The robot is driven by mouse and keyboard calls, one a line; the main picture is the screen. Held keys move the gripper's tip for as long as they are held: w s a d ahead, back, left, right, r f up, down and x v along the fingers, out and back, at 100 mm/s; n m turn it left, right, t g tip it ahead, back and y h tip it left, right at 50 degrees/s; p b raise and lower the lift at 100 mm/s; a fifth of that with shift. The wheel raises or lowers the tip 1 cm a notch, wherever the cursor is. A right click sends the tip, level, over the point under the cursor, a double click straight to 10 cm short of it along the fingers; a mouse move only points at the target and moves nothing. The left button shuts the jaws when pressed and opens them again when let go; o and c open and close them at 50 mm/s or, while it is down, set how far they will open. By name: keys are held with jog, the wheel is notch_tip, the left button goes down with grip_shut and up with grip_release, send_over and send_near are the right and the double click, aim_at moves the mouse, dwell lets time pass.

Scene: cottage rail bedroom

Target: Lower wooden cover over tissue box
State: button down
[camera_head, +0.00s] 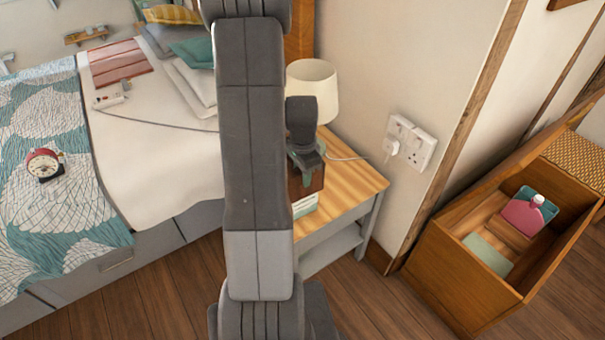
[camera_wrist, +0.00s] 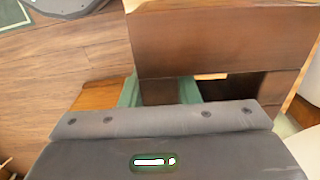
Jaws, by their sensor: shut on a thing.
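The dark brown wooden cover (camera_head: 315,182) hangs from my gripper (camera_head: 306,160), directly above the bedside table, in the head view. The gripper is shut on it. In the wrist view a broad brown panel of the cover (camera_wrist: 225,42) fills the upper right, beyond the gripper body (camera_wrist: 165,125). The tissue box (camera_head: 304,206), pale teal and white, stands on the table just below the cover. My arm hides its left part. I cannot tell whether the cover's lower edge is around the box or above it. Two green strips between gripper and cover are unclear.
The bedside table (camera_head: 352,184) has a striped wooden top with bare room at right. A lamp (camera_head: 315,88) stands close behind the cover. A plug and cable (camera_head: 390,147) are at the wall. The bed is left; an open wooden chest (camera_head: 440,268) is right.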

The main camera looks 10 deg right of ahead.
aim_at(302, 192)
jog(key=shift+f+b, duration=1.35)
jog(key=shift+f, duration=0.35)
dwell(0.5)
jog(key=shift+f, duration=0.3)
jog(key=shift+f+b, duration=1.5)
jog(key=shift+f, duration=0.1)
jog(key=shift+f, duration=0.15)
